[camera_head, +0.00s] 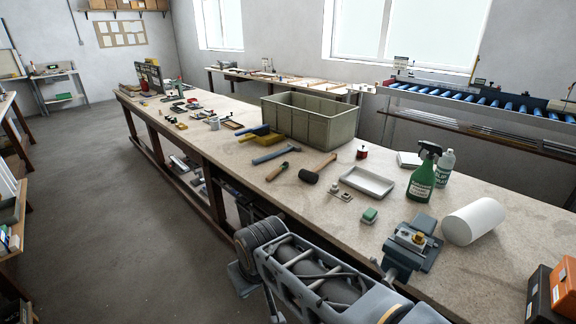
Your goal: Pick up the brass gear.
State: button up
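A small brass-yellow piece (418,238) sits on top of the blue-grey vise (400,262) near the front edge of the long workbench. It may be the brass gear, but it is too small to make out teeth. No other clear brass gear shows. My grey arm crosses the bottom of the view, in front of the bench and left of the vise. Its fingers do not show, so I cannot see what the gripper holds.
Further back are a mallet (317,170) and green-grey crate (306,118). Floor (95,210) at left is clear.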

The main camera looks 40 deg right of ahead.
aim_at(419, 239)
jog(key=i, duration=1.65)
jog(key=z, duration=3.8)
